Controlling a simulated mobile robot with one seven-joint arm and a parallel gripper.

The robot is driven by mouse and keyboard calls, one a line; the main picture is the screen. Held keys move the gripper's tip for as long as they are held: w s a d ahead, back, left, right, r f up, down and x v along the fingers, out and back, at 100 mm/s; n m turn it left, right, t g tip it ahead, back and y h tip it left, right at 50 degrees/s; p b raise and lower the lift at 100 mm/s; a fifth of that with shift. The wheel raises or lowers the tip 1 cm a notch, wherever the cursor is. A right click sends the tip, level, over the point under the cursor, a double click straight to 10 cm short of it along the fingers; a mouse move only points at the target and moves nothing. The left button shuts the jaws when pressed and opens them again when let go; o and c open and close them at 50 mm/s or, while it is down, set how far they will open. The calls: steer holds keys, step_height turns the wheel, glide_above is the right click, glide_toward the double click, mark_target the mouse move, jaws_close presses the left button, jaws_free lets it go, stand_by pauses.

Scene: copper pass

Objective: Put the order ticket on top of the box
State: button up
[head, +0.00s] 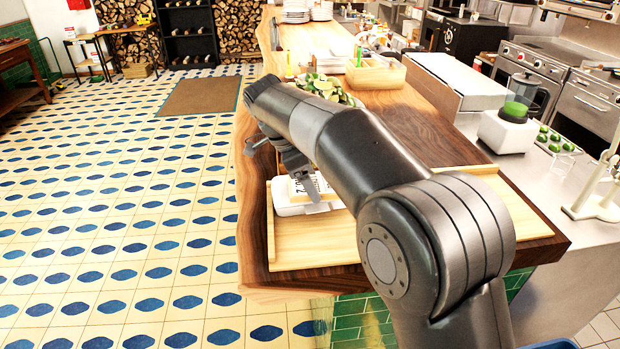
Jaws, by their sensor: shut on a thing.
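My gripper (309,196) points down over the near end of the wooden counter, partly hidden by my own arm. It is shut on a pale card with dark lettering, the order ticket (327,185). The white box (285,207) is low, with rounded corners, and lies on a light wooden tray (290,256). The ticket is right over the box in this view. I cannot tell whether it touches the lid. My arm hides the right part of the ticket and box.
The wooden counter (420,122) runs away to the back. A plate of cut limes (322,86) and a wooden caddy (376,74) stand behind my arm. A blender (510,125) is at the right. The tray's front part is bare.

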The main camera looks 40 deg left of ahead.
steer(key=shift+f, duration=0.1)
steer(key=o, duration=1)
steer(key=v, duration=1.2)
